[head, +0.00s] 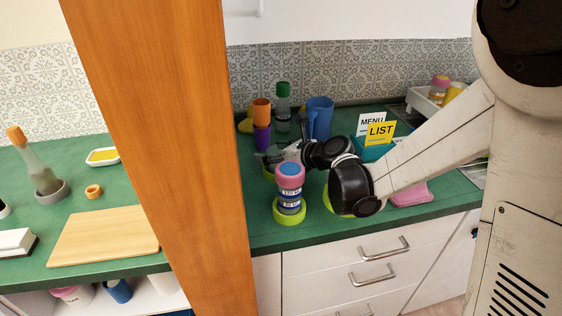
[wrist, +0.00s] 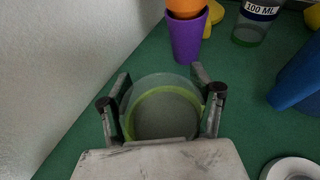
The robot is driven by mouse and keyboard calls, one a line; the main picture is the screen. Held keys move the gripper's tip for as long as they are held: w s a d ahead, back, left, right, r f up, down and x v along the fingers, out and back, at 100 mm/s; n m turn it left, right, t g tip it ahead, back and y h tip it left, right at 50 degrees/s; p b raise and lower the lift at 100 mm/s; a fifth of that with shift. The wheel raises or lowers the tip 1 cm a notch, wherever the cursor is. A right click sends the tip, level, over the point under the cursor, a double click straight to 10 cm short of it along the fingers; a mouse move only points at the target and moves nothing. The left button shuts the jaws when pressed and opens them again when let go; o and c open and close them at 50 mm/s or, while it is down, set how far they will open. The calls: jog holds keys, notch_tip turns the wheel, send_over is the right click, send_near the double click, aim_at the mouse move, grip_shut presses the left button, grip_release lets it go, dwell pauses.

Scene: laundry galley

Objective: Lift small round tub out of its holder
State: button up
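The small round tub (wrist: 165,83) is a low, translucent greyish tub, seen from above in the wrist view. A lime-green ring, seemingly its holder (wrist: 130,122), shows around and through it; the near side is hidden by my gripper body. My gripper (wrist: 161,85) has its two fingers spread, one on each side of the tub. They look very close to its wall, but whether they press on it is unclear. In the head view my gripper (head: 275,156) is low over the counter, behind the pink-topped jar stack.
A stacked pink-lidded jar (head: 290,177) stands in a lime holder in front of my gripper. Behind are purple and orange cups (head: 262,137), a green-capped bottle (head: 283,115) and a blue mug (head: 320,118). A wooden post (head: 170,130) rises at left. Menu and list cards (head: 380,132) stand right.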

jog(key=c, duration=0.9)
jog(key=shift+r+p, duration=1.55)
jog(key=shift+r, duration=0.95)
jog(key=shift+c, duration=0.3)
